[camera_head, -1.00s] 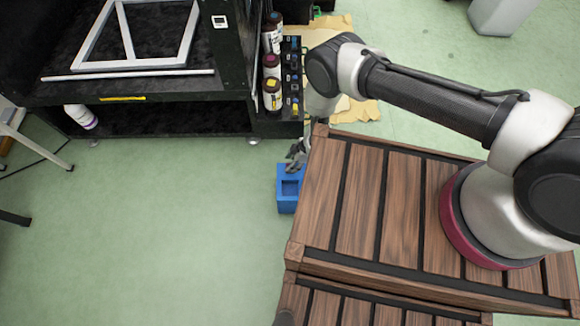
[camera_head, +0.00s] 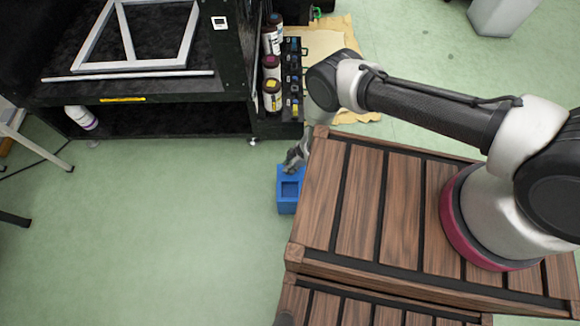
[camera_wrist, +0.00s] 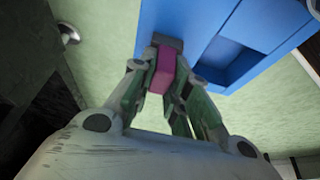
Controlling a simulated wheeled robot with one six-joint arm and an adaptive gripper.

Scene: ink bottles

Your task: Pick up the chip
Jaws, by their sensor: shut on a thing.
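The chip (camera_wrist: 163,72) is a small magenta block with a grey end, seen in the wrist view. My gripper (camera_wrist: 158,80) is shut on it, with a finger on either side. In the head view my gripper (camera_head: 292,165) is at the upper edge of a blue holder (camera_head: 288,206) beside the wooden crate. The chip cannot be made out in the head view. The blue holder also shows in the wrist view (camera_wrist: 180,18), with a square recess close to the chip. I cannot tell whether the chip touches the holder.
Ink bottles (camera_head: 271,98) stand on the black printer frame (camera_head: 180,90). A row of dark cartridge slots (camera_head: 292,75) is beside them. My arm reaches over a slatted wooden crate (camera_head: 365,205). The green floor (camera_head: 150,230) left of the blue holder is clear.

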